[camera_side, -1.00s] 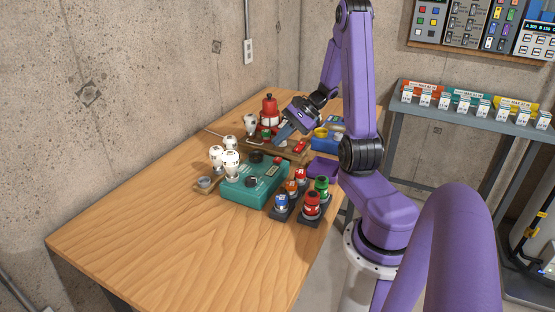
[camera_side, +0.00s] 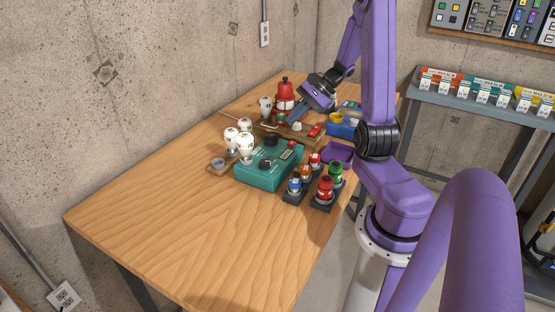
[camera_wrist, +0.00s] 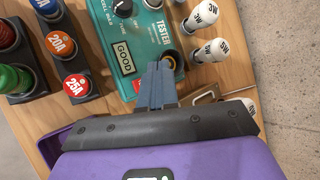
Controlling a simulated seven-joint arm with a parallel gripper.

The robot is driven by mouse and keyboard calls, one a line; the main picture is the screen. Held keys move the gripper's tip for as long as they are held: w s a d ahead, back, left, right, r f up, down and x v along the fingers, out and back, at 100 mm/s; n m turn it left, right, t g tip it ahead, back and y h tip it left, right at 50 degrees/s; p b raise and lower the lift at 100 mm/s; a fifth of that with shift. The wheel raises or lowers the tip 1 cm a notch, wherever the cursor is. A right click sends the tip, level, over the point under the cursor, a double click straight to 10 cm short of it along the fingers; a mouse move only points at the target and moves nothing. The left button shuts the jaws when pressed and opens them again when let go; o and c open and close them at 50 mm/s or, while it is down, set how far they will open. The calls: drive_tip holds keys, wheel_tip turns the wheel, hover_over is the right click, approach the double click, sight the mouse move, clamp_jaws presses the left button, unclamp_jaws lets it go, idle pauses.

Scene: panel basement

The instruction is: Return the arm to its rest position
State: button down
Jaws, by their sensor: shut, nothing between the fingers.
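My gripper (camera_side: 292,119) is at the far part of the wooden table, above a brown wooden rack (camera_side: 312,135). Its fingers are together, pointing down and to the left, with nothing between them. My upper arm link stands near vertical at the table's right edge and the forearm bends down toward the table. In the wrist view the shut fingers (camera_wrist: 158,70) overlap the lower edge of the teal tester (camera_wrist: 127,38) in the picture. I cannot tell their exact height above it.
White bulbs (camera_side: 246,149) stand left of the tester (camera_side: 265,172). Coloured fuses (camera_side: 325,188) stand in dark holders at its right. A red lantern-like object (camera_side: 285,92) and a blue bin (camera_side: 343,127) are near the gripper. The table's front left is clear.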

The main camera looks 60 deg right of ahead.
drive_tip(key=s+a+r+n+g, duration=0.1)
drive_tip(key=s+a+n+g, duration=0.2)
drive_tip(key=a+n+g, duration=0.85)
drive_tip(key=s+a+r+n+t+h, duration=0.2)
drive_tip(key=s+a+n+t+h, duration=0.3)
drive_tip(key=s+a+n, duration=1.1)
drive_tip(key=a+n, duration=0.2)
drive_tip(key=n, duration=0.1)
drive_tip(key=shift+r+h, duration=0.25)
drive_tip(key=shift+h, duration=0.15)
